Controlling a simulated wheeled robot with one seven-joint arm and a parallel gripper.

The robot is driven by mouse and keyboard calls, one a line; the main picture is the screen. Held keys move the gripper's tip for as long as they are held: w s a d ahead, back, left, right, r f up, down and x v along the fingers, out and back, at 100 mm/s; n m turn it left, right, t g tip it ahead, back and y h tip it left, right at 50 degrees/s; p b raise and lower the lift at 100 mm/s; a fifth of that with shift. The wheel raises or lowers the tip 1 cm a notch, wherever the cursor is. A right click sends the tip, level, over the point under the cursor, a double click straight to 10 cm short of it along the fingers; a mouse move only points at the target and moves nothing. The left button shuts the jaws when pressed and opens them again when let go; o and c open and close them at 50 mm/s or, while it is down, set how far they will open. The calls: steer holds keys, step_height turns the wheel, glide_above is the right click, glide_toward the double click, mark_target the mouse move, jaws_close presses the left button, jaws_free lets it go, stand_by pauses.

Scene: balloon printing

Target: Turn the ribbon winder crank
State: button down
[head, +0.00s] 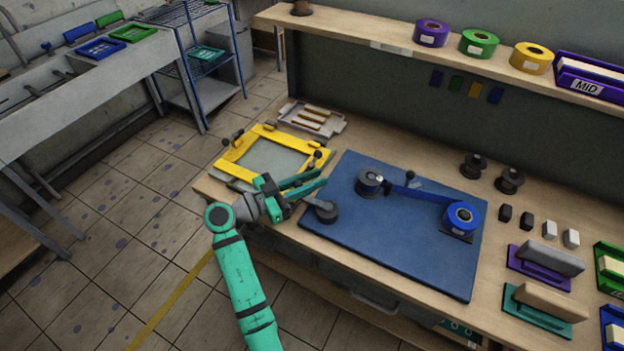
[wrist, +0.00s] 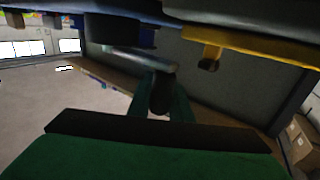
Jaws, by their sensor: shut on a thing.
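The blue winder board (head: 400,245) lies on the workbench. A dark round hub (head: 324,211) stands at its left edge, with a short arm reaching left toward my gripper. My gripper (head: 300,188) is at that edge, its green fingers pointing right. In the wrist view my gripper (wrist: 162,108) is shut on a dark crank knob (wrist: 161,94), with a grey crank bar (wrist: 138,59) beyond it. In the head view the knob is hidden by the fingers. Blue ribbon (head: 415,193) runs from a spool (head: 370,182) to a blue roll (head: 462,216).
A yellow screen frame (head: 232,161) lies close behind and left of my gripper. A tray (head: 312,119) is farther back. Dark spools (head: 509,180) and squeegees (head: 540,260) stand on the right. A shelf (head: 390,48) with ribbon rolls spans the back. Open floor lies left.

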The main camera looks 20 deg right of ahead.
steer(key=shift+s+d+f+g, duration=0.1)
steer(key=shift+s+d+g, duration=0.35)
steer(key=shift+d, duration=0.15)
steer(key=c, duration=1.6)
jaws_free()
steer(key=shift+w+a+t, duration=0.15)
steer(key=shift+a+t, duration=0.1)
steer(key=shift+a, duration=0.4)
steer(key=a, duration=0.3)
steer(key=s+a, duration=0.1)
steer(key=a, duration=0.5)
steer(key=shift+s+a, duration=0.15)
steer(key=shift+a, duration=0.25)
steer(key=shift+c, duration=0.3)
